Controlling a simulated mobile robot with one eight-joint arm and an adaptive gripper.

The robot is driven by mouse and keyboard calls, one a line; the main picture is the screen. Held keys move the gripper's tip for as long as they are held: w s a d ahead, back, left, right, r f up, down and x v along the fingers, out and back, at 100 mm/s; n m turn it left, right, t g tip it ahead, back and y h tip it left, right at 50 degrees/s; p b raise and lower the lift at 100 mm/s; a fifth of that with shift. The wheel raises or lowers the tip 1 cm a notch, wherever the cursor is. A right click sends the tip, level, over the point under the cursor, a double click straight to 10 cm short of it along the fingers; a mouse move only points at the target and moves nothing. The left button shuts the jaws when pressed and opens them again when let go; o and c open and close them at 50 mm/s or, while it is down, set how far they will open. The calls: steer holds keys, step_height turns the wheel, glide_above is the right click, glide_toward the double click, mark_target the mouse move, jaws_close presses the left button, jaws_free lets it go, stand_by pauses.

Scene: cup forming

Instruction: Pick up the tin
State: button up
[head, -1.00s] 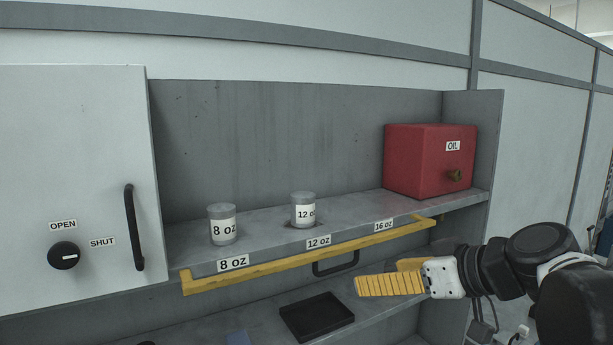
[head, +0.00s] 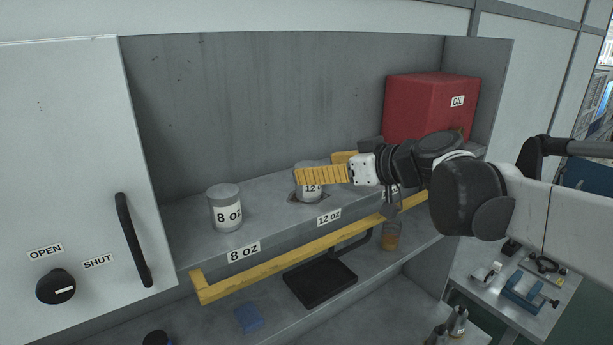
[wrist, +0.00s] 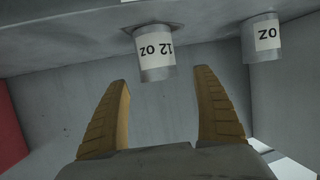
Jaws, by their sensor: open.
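Two grey metal tins with white labels stand upright on the upper shelf. The 12 oz tin (head: 309,194) is near the middle, partly hidden behind my yellow finger in the head view. The 8 oz tin (head: 225,208) stands to its left. My gripper (head: 316,167) is open and empty, level with the 12 oz tin and reaching in from the right. In the wrist view, which is upside down, the 12 oz tin (wrist: 156,52) appears beyond the gap between my fingertips (wrist: 161,76), apart from both. The 8 oz tin (wrist: 263,38) is off to the right there.
A red oil box (head: 420,105) stands at the shelf's right end. A yellow rail (head: 290,262) runs along the front edge. A black tray (head: 320,284) and an amber bottle (head: 391,236) are on the lower shelf. A white door (head: 75,150) bounds the left.

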mark_target(309, 165)
steer(key=x, duration=0.4)
steer(key=shift+w+r, duration=0.1)
steer(key=shift+w, duration=0.05)
steer(key=shift+s+d+r, duration=0.15)
steer(key=shift+s, duration=0.15)
steer(key=shift+c, duration=0.6)
steer(key=c, duration=1.2)
steer(key=shift+c, duration=0.2)
